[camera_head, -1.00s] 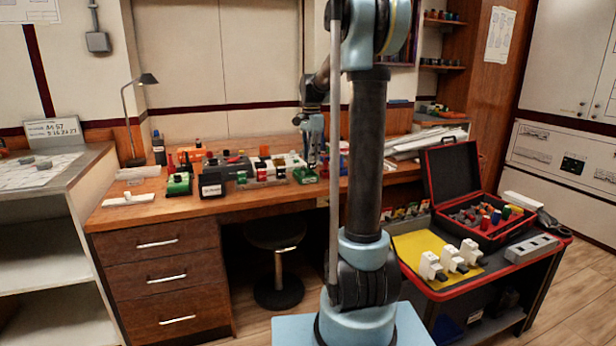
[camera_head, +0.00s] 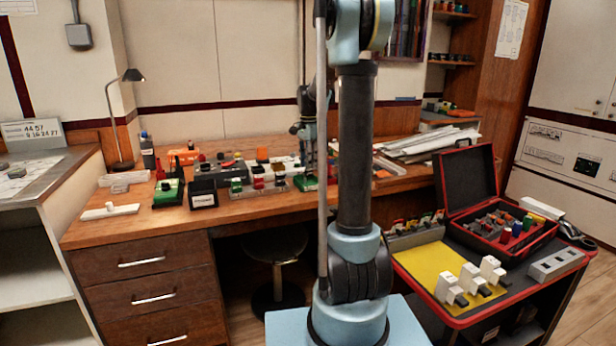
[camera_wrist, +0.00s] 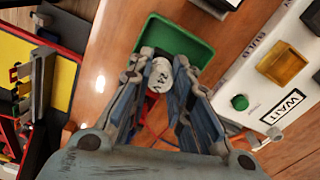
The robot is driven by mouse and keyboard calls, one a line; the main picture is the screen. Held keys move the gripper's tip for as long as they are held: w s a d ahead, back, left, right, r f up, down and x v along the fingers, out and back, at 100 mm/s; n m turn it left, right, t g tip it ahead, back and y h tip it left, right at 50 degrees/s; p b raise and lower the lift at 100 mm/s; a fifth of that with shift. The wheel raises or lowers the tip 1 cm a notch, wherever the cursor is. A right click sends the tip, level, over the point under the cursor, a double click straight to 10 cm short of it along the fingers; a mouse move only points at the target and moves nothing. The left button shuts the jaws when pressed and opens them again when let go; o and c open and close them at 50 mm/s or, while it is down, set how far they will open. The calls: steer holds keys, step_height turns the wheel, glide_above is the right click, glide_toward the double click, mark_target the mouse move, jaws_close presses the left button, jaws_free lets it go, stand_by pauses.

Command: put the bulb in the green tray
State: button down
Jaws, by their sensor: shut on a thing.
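My gripper (camera_wrist: 160,95) is shut on a pale whitish bulb (camera_wrist: 160,74) with dark marks on it, seen in the wrist view. The green tray (camera_wrist: 178,40) lies on the wooden desk just beyond the fingertips, and the bulb overlaps its near edge in the picture. I cannot tell whether the bulb touches the tray. In the head view my gripper (camera_head: 309,168) is low over the desk by the green tray (camera_head: 305,184). The bulb cannot be made out there.
Red wires lie below the gripper. A cart (camera_head: 470,318) with a yellow mat and open case (camera_head: 505,235) stands at the right.

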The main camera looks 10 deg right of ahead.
mark_target(309, 172)
steer(key=shift+d+f, duration=0.1)
steer(key=shift+f, duration=2.35)
steer(key=shift+f, duration=0.1)
steer(key=c, duration=1.8)
jaws_free()
steer(key=shift+o, duration=0.2)
